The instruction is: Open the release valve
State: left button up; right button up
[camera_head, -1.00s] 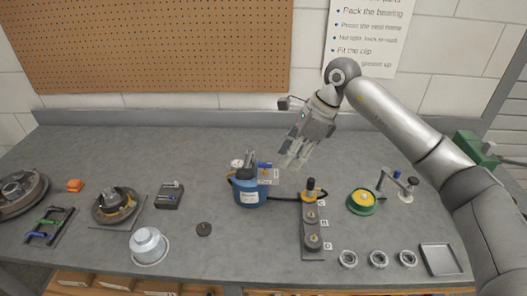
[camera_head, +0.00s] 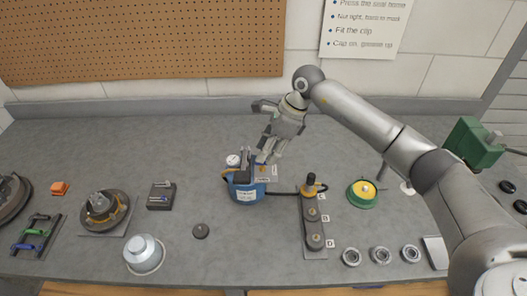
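A blue pump unit (camera_head: 246,189) with a white label stands on the grey bench near the middle. A round white gauge (camera_head: 233,160) sits at its upper left. A small plate (camera_head: 265,174) with lettering is at its upper right. In the earlier view a small blue handle showed above this plate; now my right gripper's fingers largely cover that spot. My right gripper (camera_head: 267,155) points down just above the plate, its two fingers apart. I cannot tell whether they touch the handle. My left gripper is not in view.
A dark hose runs right from the pump to a block (camera_head: 313,222) with a black-topped fitting. A green and yellow round part (camera_head: 362,193) and several metal rings are at the right. A flanged hub (camera_head: 103,210) and a silver cup (camera_head: 144,253) are left. The back bench is clear.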

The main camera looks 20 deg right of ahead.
jog(key=x, duration=0.2)
jog(key=shift+w+a+f+p, duration=0.15)
jog(key=shift+f+p, duration=0.15)
jog(key=shift+f, duration=0.15)
jog(key=shift+c, duration=0.3)
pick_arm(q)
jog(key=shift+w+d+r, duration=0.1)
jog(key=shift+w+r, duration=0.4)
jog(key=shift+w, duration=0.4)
pick_arm(e)
grip_shut()
